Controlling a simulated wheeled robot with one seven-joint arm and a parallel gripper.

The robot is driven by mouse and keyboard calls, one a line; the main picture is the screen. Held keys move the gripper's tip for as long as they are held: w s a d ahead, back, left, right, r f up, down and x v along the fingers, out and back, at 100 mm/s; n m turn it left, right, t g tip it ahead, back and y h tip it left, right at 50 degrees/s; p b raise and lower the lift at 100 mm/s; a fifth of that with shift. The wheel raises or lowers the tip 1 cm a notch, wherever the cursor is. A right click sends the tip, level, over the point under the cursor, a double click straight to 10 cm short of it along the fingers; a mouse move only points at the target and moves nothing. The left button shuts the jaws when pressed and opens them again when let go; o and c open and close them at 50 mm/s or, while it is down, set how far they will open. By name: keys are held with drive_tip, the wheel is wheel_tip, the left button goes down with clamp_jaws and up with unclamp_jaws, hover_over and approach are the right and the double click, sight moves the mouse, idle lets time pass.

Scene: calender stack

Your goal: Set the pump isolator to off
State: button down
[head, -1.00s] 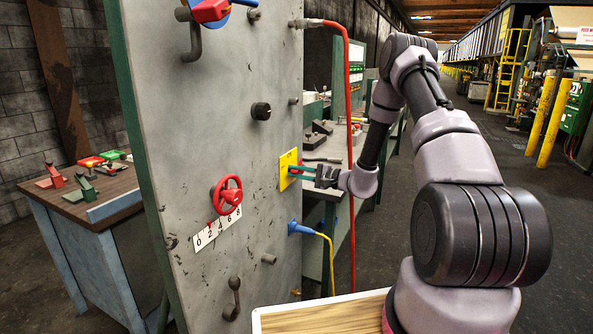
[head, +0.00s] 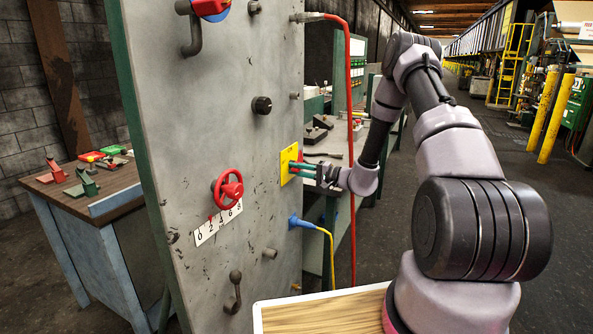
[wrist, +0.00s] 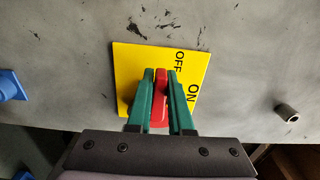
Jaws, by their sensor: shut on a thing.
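The pump isolator is a yellow plate (head: 285,160) on the right side of the grey panel, with a red handle (wrist: 159,95). In the wrist view the plate (wrist: 130,62) carries the black words OFF and ON at its right side. My gripper (wrist: 160,92) has green fingers, one on each side of the red handle, and is shut on it. In the head view my gripper (head: 298,170) reaches the plate from the right. The upper end of the handle lies just left of OFF; the fingers partly hide it, and I cannot tell its exact setting.
The grey panel (head: 200,120) also holds a red handwheel (head: 228,188) above a number scale, a black knob (head: 262,105), a blue plug (head: 300,223) with a yellow cable and a red cable (head: 350,120). A grey peg (wrist: 287,112) stands right of the plate.

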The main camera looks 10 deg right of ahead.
drive_tip(key=shift+f, duration=0.1)
drive_tip(key=c, duration=0.8)
unclamp_jaws()
drive_tip(key=shift+c, duration=0.2)
drive_tip(key=shift+d, duration=0.1)
drive_tip(key=v, duration=1)
drive_tip(key=shift+s+d, duration=0.25)
drive_tip(key=shift+d, duration=0.05)
